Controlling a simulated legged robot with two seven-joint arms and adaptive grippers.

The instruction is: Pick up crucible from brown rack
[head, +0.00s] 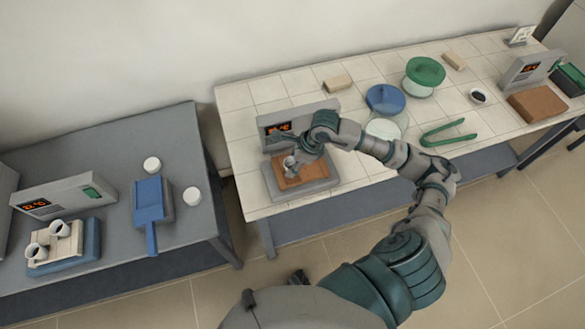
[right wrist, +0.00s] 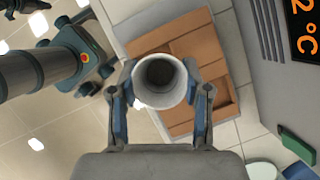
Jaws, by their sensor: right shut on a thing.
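My right gripper (head: 291,160) is shut on a white crucible (right wrist: 160,82), which is upright with its open top facing the right wrist camera. In that view the fingers grip it from both sides and it looks empty. The crucible also shows small in the head view (head: 289,166), at the left part of the brown rack (head: 309,174). The rack also shows in the right wrist view (right wrist: 176,47), with recessed compartments, behind the crucible. I cannot tell whether the crucible is clear of the rack. My left gripper is not clearly in view.
The rack sits on a grey base before a furnace with an orange display (head: 279,128). A blue lid (head: 386,98), green tongs (head: 449,133) and a green lid (head: 426,70) lie to the right. The left table (head: 110,140) bears two crucibles on a pale rack.

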